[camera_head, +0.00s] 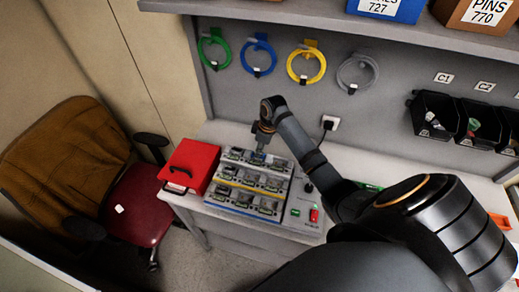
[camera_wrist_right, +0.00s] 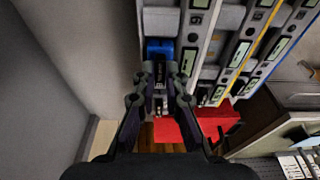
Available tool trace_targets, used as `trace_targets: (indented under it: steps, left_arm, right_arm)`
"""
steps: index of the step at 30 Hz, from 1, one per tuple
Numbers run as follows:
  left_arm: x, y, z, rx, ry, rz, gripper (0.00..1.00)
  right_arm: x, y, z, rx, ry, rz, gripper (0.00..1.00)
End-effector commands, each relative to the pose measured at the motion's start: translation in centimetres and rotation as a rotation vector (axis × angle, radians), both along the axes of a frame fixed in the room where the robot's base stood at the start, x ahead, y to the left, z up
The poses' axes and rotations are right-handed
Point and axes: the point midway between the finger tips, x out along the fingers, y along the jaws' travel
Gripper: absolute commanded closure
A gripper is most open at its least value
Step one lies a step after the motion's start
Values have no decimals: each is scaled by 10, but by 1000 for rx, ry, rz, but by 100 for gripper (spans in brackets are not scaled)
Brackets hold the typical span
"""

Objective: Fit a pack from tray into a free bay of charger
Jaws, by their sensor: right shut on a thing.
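The charger (camera_head: 303,190) is a pale unit on the bench with three stepped rows of bays holding several grey devices with small screens. Its striped rows also show in the right wrist view (camera_wrist_right: 228,63). My right gripper (camera_head: 262,150) is over the back row. In the right wrist view, my right gripper (camera_wrist_right: 162,77) is shut on a small pack with a blue top (camera_wrist_right: 159,47), at the row nearest the wall. The fingers hide part of the pack, and I cannot tell how deep it sits. I cannot make out the tray. My left gripper is not in view.
A red case (camera_head: 192,165) stands left of the charger. A red chair (camera_head: 128,212) with a brown jacket is further left. Coiled cables (camera_head: 306,63) hang on the back wall, and black bins (camera_head: 436,118) are at right. My right arm covers much of the bench.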

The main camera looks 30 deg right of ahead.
Motion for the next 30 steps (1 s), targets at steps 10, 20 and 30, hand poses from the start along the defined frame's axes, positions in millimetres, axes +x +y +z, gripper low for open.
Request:
trace_targets:
  steps: [10, 20, 30]
  left_arm:
    - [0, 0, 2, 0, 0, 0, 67]
    - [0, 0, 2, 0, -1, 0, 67]
    - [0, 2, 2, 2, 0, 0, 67]
  right_arm:
    - [0, 0, -4, 1, -1, 0, 100]
    - [0, 0, -5, 0, 0, 0, 63]
    - [0, -1, -1, -1, -2, 0, 63]
